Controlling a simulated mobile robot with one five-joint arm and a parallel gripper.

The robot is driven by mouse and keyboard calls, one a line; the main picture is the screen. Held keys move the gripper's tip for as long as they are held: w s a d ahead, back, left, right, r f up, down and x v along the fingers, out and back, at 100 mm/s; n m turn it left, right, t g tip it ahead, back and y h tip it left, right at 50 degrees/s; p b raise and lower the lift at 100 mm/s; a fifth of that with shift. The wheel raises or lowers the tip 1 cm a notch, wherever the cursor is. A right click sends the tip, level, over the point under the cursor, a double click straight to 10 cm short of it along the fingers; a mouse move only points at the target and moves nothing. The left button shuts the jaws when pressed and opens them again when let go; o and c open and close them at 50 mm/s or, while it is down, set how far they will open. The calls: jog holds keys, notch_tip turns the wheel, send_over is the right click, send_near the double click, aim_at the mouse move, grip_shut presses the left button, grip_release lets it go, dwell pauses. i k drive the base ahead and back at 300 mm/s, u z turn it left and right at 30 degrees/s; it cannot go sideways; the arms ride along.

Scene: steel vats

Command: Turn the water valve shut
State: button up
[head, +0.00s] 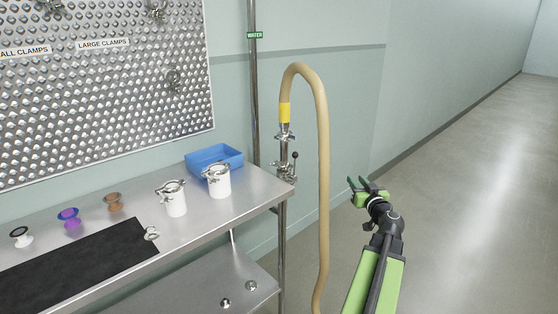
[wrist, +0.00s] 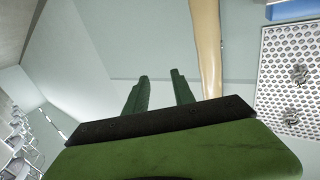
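The water valve (head: 285,172) is a metal fitting on a vertical steel pipe, below a green WATER label (head: 255,35). Its lever (head: 294,158) with a dark knob stands upright on the valve's right side. A tan hose (head: 323,180) with a yellow band is joined above the valve and loops over and down to its right. My gripper (head: 366,184) is to the right of the hose, apart from the valve, with its green fingers spread and empty. In the wrist view my gripper (wrist: 160,78) has a gap between its fingers, and the hose (wrist: 206,45) passes beside them. The valve is not visible there.
A steel bench (head: 240,195) at left holds a blue bin (head: 214,158), two white clamped canisters (head: 172,198), small coloured fittings (head: 69,216) and a black mat (head: 85,265). A perforated wall panel (head: 110,90) hangs above. The floor at right is clear.

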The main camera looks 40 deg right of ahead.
aim_at(295, 155)
jog(key=i, duration=0.95)
jog(key=z, duration=0.05)
